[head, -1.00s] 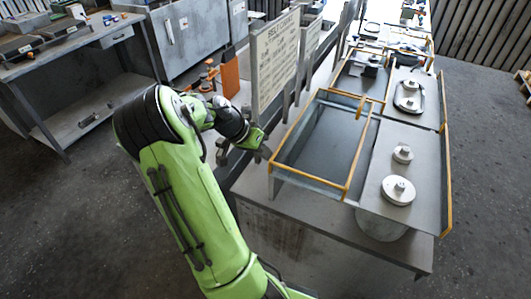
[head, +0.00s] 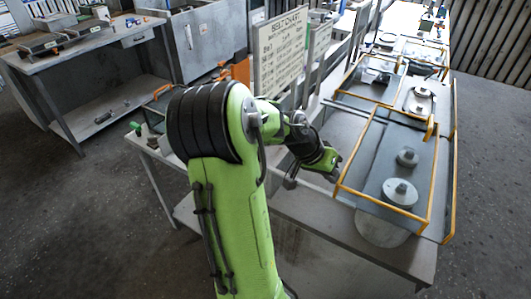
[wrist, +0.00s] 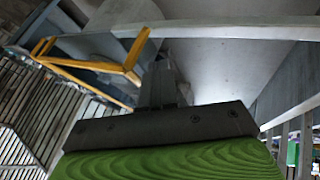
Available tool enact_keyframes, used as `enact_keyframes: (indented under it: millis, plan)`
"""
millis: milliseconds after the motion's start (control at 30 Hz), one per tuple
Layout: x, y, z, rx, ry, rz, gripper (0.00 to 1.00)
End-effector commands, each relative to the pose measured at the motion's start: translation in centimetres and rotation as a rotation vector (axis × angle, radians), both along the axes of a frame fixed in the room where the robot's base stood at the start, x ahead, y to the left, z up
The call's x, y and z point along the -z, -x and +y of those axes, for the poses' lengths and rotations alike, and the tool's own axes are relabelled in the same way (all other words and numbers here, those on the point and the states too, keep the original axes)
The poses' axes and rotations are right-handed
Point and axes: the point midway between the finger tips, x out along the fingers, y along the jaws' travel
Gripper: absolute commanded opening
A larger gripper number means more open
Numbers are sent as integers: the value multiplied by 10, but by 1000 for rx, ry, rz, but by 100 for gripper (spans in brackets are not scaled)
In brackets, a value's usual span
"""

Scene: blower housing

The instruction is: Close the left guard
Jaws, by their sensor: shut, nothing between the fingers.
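The left guard, a yellow-edged frame with a clear grey panel (head: 387,205), is over the two near round pulleys (head: 399,193) on the bench in the head view. The pulleys show through it. My gripper (head: 335,168) is at the guard's left edge, low near the bench top; I cannot tell whether it touches. My gripper's fingers (wrist: 162,82) are shut and empty in the wrist view. Part of a yellow-edged frame (wrist: 92,66) shows there to the upper left; I cannot tell which guard it belongs to.
Another yellow-edged guard (head: 372,80) and more pulleys (head: 419,98) lie farther along the bench. A workbench (head: 95,48) is at the far left. The grey floor at the right is clear.

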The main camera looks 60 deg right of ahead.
Motion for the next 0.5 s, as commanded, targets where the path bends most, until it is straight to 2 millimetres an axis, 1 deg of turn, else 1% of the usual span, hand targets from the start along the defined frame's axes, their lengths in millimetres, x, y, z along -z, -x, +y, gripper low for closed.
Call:
enact_keyframes:
  millis: [33,200,333,500]
  plan:
    - [2,12,2,9,1,-2,0]
    - [0,38,4,6,1,0,0]
    - [0,47,4,3,1,0,0]
    - [-1,52,5,3,0,1,0]
